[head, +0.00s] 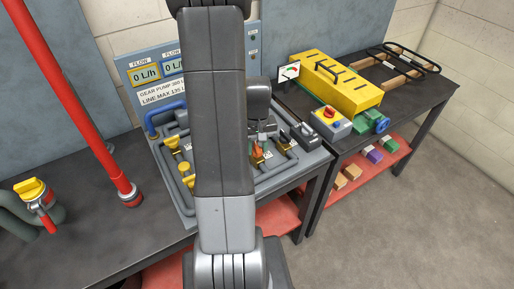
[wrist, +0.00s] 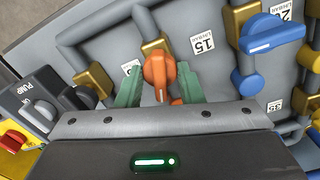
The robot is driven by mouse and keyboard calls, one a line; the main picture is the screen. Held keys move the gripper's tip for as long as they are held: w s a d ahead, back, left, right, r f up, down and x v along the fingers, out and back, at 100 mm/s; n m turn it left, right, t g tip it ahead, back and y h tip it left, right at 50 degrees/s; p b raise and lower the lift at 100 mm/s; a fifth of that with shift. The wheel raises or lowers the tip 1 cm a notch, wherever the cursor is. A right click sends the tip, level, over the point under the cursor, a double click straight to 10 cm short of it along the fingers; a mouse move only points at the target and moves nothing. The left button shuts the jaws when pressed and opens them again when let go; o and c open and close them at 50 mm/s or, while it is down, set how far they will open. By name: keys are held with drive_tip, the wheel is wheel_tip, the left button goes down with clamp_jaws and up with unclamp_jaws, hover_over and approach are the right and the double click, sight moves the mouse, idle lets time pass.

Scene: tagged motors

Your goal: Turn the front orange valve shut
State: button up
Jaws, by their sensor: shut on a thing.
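An orange valve handle (wrist: 158,72) sits on a brass fitting on the grey pipe panel in the wrist view. My gripper (wrist: 159,90) has its two green fingers on either side of this handle and is shut on it. More orange (wrist: 188,100) shows low between the fingers, partly hidden by the gripper body; I cannot tell whether it is a second valve. In the head view the orange valve (head: 257,150) shows just below my gripper (head: 262,137), and my arm hides much of the panel.
A blue valve handle (wrist: 272,33) stands to the right in the wrist view, and a grey pump switch (wrist: 40,112) to the left. In the head view, yellow valves (head: 186,170) lie left of my arm. A yellow machine (head: 335,80) stands on the right bench.

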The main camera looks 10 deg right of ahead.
sight(257, 147)
drive_tip(key=m+b, duration=0.1)
drive_tip(key=m, duration=0.2)
drive_tip(key=shift+m, duration=0.4)
drive_tip(key=m+b, duration=0.1)
drive_tip(key=m, duration=0.2)
drive_tip(key=shift+m, duration=0.3)
drive_tip(key=m, duration=0.3)
drive_tip(key=shift+m+b, duration=0.3)
drive_tip(key=shift+b, duration=0.1)
drive_tip(key=shift+m, duration=1.6)
drive_tip(key=shift+b, duration=0.3)
drive_tip(key=o, duration=1)
wheel_tip(257, 147, up, 14)
